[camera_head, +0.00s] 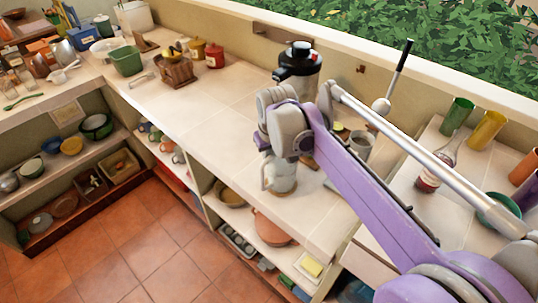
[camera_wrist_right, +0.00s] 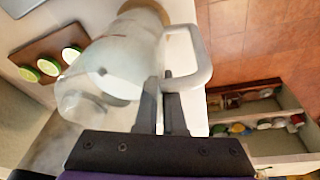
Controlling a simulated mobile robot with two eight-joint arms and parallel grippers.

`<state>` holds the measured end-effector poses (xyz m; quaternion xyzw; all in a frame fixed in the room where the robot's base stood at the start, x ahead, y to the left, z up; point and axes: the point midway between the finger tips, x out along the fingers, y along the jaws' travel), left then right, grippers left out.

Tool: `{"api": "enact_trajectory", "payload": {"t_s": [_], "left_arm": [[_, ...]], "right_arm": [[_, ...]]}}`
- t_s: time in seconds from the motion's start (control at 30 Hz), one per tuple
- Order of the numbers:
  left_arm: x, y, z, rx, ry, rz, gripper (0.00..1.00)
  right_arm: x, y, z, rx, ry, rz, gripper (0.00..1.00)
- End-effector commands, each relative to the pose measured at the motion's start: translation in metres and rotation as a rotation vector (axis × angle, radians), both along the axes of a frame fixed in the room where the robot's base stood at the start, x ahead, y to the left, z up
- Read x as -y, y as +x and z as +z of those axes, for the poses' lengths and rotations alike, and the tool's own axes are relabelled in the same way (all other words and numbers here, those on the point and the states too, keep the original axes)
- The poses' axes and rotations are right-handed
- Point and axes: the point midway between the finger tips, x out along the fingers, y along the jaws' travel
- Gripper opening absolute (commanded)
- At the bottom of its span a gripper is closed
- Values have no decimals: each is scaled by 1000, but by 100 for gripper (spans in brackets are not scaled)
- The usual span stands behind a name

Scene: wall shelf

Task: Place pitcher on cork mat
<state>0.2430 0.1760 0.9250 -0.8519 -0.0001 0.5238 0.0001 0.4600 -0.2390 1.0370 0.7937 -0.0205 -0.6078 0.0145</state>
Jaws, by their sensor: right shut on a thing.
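The clear pitcher (camera_head: 283,178), with pale contents, looks upright at the front edge of the tiled counter, below my right wrist. In the right wrist view the pitcher (camera_wrist_right: 125,55) fills the upper middle. Its light grey handle is at the right, and my right gripper (camera_wrist_right: 163,85) is shut on that handle. A round tan piece that looks like the cork mat (camera_wrist_right: 153,9) shows at the pitcher's base. I cannot tell whether the base touches it. My left gripper is not in view.
A brown board with cut limes (camera_wrist_right: 47,68) lies beside the pitcher. A black-topped dispenser (camera_head: 298,68) stands behind my wrist. A bottle (camera_head: 437,168) and colored cups (camera_head: 457,115) stand at right. The counter left of my gripper is clear. Open shelves lie below its front edge.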

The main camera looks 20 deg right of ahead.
Motion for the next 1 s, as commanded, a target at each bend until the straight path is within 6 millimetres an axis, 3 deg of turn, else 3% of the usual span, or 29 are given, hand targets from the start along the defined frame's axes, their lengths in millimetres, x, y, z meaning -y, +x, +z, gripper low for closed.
{"api": "enact_trajectory", "payload": {"t_s": [0.03, 0.1, 0.2, 0.23, 0.63, 1.0], "left_arm": [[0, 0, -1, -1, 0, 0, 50], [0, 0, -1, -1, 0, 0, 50], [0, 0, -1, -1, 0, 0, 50], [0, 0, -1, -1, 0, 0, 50], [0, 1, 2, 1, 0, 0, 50], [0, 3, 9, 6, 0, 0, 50]], "right_arm": [[0, 0, -2, 0, -1, 0, 0], [0, 0, -2, 0, 0, 0, 17], [0, 0, -2, 0, 0, 0, 35], [0, 0, -2, 0, 0, 0, 37], [0, -1, 8, 0, 0, 0, 37], [-4, -21, 81, 0, 0, 0, 37]]}}
